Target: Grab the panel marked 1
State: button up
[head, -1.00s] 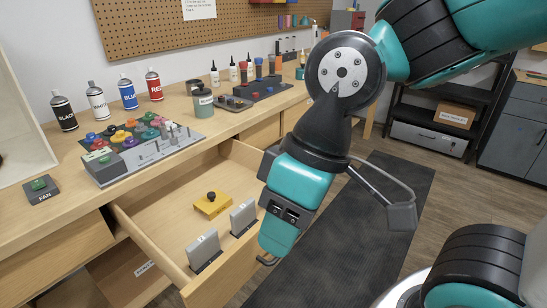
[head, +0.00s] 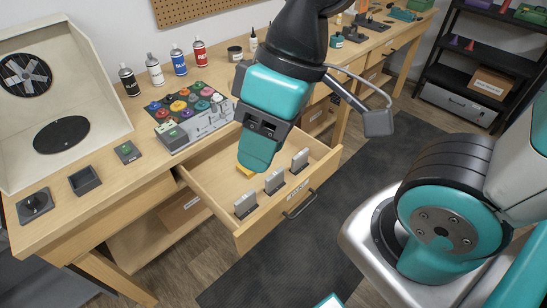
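Three light grey panels stand upright in dark slotted bases in a row along the front of the open drawer (head: 209,198): a left panel (head: 245,203), a middle panel (head: 274,181) and a right panel (head: 300,158). Their marks are too small to read, so I cannot tell which is 1. My gripper (head: 256,164) points down over the drawer, behind the panels in the picture, and appears apart from them. I see only its teal side, so whether it is open or shut is hidden.
A tray of coloured paint pots (head: 181,101) and several spray cans (head: 155,71) stand on the bench behind the drawer. A spray booth (head: 100,115) is at the left. The drawer handle (head: 299,205) sticks out over a dark floor mat (head: 260,270).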

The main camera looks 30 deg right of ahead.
aim_at(299, 162)
jog(key=u, duration=0.85)
jog(key=i, duration=0.6)
jog(key=z, duration=2)
